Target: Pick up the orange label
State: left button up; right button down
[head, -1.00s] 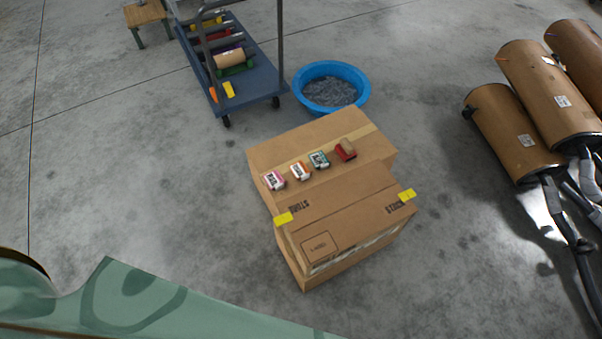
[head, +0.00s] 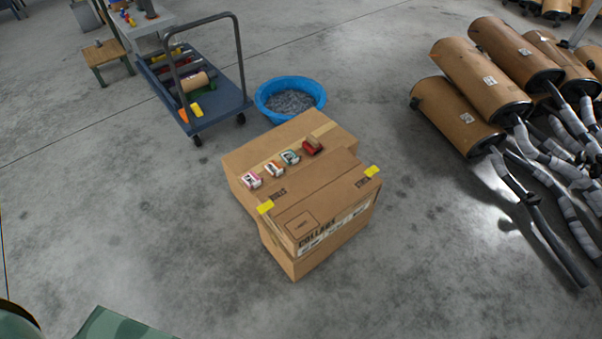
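The orange label (head: 273,169) appears to be the small white-and-orange block on top of the cardboard boxes (head: 298,264). It sits in a row between a pink-and-white block (head: 252,180) on its left and a green-and-white block (head: 290,157) on its right. A red block with a brown top (head: 312,147) ends the row. Neither of my grippers is in view.
A blue cart (head: 220,102) with a grey handle stands behind the boxes, beside a blue tub (head: 290,97) of grey pieces. Brown mufflers (head: 457,115) with pipes lie at the right. Yellow tags (head: 265,207) mark the box edges. Floor left of the boxes is clear.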

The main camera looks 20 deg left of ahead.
aim_at(272, 167)
jog(key=j+z, duration=0.1)
jog(key=z, duration=0.8)
jog(key=j+z, duration=0.2)
jog(key=z, duration=0.25)
jog(key=j+z, duration=0.1)
jog(key=z, duration=0.3)
jog(key=j+z, duration=0.1)
jog(key=z, duration=0.35)
jog(key=k+j, duration=0.15)
jog(key=j, duration=0.25)
jog(key=k+j, duration=0.2)
jog(key=j, duration=0.2)
jog(key=k+j, duration=0.15)
jog(key=j, duration=0.3)
jog(key=k+j+z, duration=0.1)
jog(key=j, duration=0.3)
jog(key=k+j, duration=0.25)
jog(key=j, duration=0.15)
jog(key=k+j, duration=0.15)
jog(key=j, duration=0.25)
jog(key=k+j, duration=0.2)
jog(key=j, duration=0.2)
jog(key=k+j, duration=0.1)
jog(key=j, duration=1)
